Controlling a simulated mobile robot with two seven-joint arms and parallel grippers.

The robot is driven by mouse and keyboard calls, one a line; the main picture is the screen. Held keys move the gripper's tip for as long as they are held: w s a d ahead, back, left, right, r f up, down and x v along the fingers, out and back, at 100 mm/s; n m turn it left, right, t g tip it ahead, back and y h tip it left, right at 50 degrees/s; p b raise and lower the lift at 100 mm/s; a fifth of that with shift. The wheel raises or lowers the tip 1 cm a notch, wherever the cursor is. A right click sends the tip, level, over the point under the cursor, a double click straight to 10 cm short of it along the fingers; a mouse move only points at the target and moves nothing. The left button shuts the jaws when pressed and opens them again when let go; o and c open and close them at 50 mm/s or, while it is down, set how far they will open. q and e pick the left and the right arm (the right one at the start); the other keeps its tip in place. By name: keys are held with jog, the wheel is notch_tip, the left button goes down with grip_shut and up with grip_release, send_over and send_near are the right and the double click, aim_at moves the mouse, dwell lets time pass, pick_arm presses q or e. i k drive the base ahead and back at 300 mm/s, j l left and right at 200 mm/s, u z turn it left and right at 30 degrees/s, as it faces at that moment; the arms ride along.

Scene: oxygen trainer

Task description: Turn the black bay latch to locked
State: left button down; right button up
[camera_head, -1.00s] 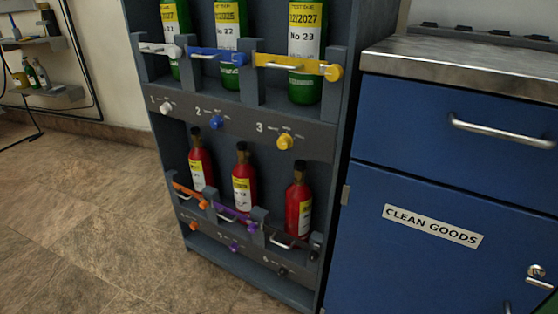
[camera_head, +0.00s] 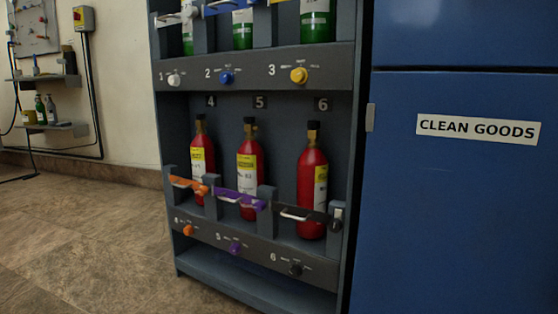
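The black bay latch (camera_head: 295,269) is a small dark knob at bay 6, low on the right of the rack's lower panel. Its exact turn is too small to tell. A black bar (camera_head: 300,214) with a pale handle crosses the front of bay 6. A red bottle (camera_head: 312,190) with a black cap stands upright behind that bar. The orange latch (camera_head: 188,230) at bay 4 and the purple latch (camera_head: 234,247) at bay 5 sit on the same panel, to the left. Neither of my grippers shows in the head view.
The blue cabinet (camera_head: 440,220) marked CLEAN GOODS stands close to the right of the grey rack (camera_head: 210,80). Upper bays hold green bottles, with white, blue and yellow latches below them. The tiled floor (camera_head: 90,230) is clear at the left.

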aim_at(336, 224)
jog(key=i+j+z, duration=0.35)
jog(key=j, duration=0.2)
jog(key=i+j+z, duration=0.3)
jog(key=j, duration=0.35)
jog(key=i+j+z, duration=0.35)
jog(key=j, duration=0.35)
jog(key=i+j+z, duration=0.15)
jog(key=j, duration=0.25)
